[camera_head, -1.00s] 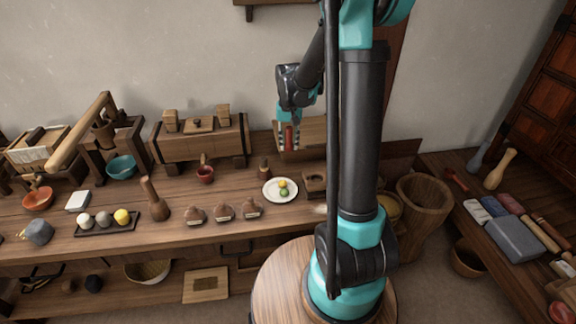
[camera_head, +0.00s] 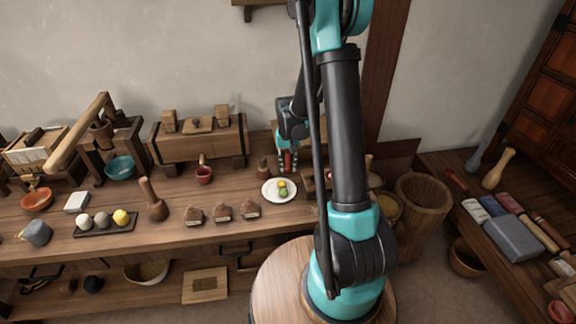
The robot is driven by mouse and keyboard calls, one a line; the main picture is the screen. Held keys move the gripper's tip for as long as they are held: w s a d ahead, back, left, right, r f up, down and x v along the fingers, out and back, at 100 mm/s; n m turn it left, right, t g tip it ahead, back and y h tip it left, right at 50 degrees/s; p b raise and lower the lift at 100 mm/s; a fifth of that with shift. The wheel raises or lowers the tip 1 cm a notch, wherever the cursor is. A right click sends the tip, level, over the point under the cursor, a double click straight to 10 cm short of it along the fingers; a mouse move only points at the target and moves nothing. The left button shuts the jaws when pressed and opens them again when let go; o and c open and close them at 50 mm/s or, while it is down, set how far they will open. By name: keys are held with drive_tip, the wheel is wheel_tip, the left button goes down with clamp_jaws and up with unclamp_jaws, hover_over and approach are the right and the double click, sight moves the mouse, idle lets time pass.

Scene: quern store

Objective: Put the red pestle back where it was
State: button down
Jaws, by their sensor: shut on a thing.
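My gripper (camera_head: 288,167) is at the back right of the long bench, partly in front of the wooden box there. It is shut on the red pestle (camera_head: 288,159), which looks upright between the fingers. Much of the pestle is hidden by the fingers. The gripper is behind the white plate (camera_head: 268,196) and close to a square wooden block (camera_head: 309,184), which my arm partly covers. I cannot tell whether the pestle touches the bench.
A small wooden bottle (camera_head: 263,168) stands just left of the gripper. Several brown weights (camera_head: 222,211) line the front. A large wooden bucket (camera_head: 421,205) stands right of my arm. Little bench is free around the gripper.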

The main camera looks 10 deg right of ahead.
sight(288, 153)
drive_tip(key=shift+f, duration=0.1)
drive_tip(key=c, duration=1.2)
unclamp_jaws()
wheel_tip(288, 153, up, 12)
drive_tip(key=shift+f, duration=0.25)
drive_tip(key=shift+r, duration=0.25)
drive_tip(key=shift+s+r, duration=0.15)
drive_tip(key=shift+s, duration=0.05)
drive_tip(key=s+d+f+t, duration=0.1)
drive_tip(key=s, duration=0.6)
drive_tip(key=s+d+n+t, duration=0.1)
drive_tip(key=s, duration=0.6)
drive_tip(key=s+d+f+t, duration=0.1)
drive_tip(key=s+d+t, duration=0.1)
drive_tip(key=s, duration=0.5)
drive_tip(key=shift+s+f+n, duration=0.3)
drive_tip(key=shift+f+n, duration=0.05)
drive_tip(key=shift+n, duration=0.05)
